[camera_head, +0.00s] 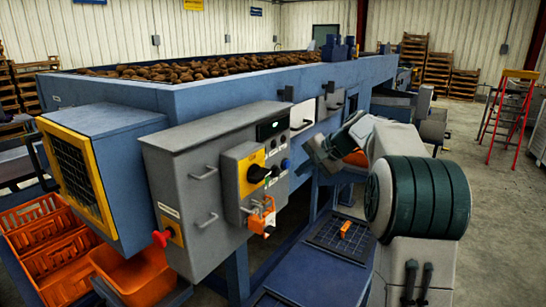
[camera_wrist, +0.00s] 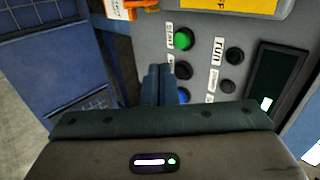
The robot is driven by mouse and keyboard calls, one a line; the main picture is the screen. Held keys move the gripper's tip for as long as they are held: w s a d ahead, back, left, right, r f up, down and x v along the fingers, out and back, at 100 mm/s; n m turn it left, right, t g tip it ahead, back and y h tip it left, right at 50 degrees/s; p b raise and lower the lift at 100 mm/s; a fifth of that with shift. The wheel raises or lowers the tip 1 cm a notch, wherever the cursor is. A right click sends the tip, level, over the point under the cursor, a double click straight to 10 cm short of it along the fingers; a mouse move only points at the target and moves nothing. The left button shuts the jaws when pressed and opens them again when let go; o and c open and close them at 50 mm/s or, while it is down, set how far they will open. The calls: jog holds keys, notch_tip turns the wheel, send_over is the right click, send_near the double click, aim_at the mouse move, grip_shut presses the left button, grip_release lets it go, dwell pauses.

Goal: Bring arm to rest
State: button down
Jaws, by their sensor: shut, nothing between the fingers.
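My gripper (camera_wrist: 158,72) shows in the wrist view with its two dark fingers shut together and nothing between them. It is in front of the control panel, beside the green button (camera_wrist: 183,39) and partly over the blue button (camera_wrist: 184,96). I cannot tell whether the fingers touch the panel. In the head view my arm (camera_head: 418,197) is bent at the right, with its far end reaching back toward the machine. The gripper's fingertips are not clear there. The grey control cabinet (camera_head: 180,190) of the potato grader stands left of my arm.
The cabinet carries a yellow switch plate (camera_head: 250,172), an orange lock piece (camera_head: 262,217) and a red knob (camera_head: 161,238). A blue bed with an orange object (camera_head: 346,228) lies below. Orange crates (camera_head: 45,240) stand left. A red stepladder (camera_head: 510,115) stands on open floor right.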

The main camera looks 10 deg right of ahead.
jog(key=s+a+n+g+h, duration=0.15)
jog(key=s+a, duration=0.35)
jog(key=s, duration=0.5)
jog(key=s+a+f+n+h, duration=0.1)
jog(key=s+f, duration=0.4)
jog(key=s, duration=0.9)
jog(key=s+a+f+n+g+h, duration=0.1)
jog(key=s+f+n+h, duration=0.3)
jog(key=s, duration=1)
notch_tip(320, 180, down, 2)
jog(key=shift+a+f+n, duration=0.2)
jog(key=shift+n, duration=0.85)
jog(key=shift+g, duration=0.25)
